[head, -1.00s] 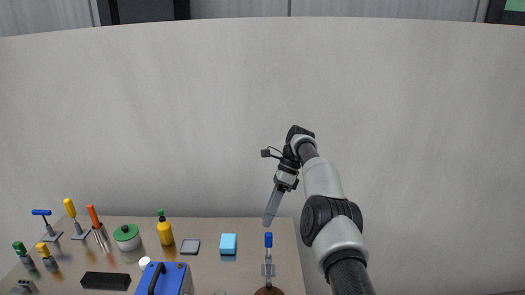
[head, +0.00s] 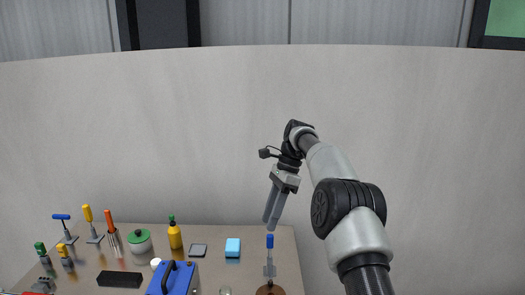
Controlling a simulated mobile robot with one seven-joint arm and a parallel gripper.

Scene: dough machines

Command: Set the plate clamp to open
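A toggle clamp with a blue upright handle (head: 270,241) and a grey metal body (head: 269,268) stands at the right end of the bench. It is on a round brown base (head: 270,290), which the bottom of the picture cuts off. I take this to be the plate clamp, and its handle points up. My gripper (head: 270,223) hangs fingers down just above the handle in the picture. Its two long grey fingers lie close together, nothing shows between them, and the gap is hard to judge. I cannot tell the distance in depth.
The bench (head: 225,275) also holds a blue box with a black handle (head: 180,280), a light blue block (head: 232,247), a grey square (head: 198,250), a yellow bottle (head: 175,237), a green-lidded pot (head: 139,241) and a black bar (head: 120,279).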

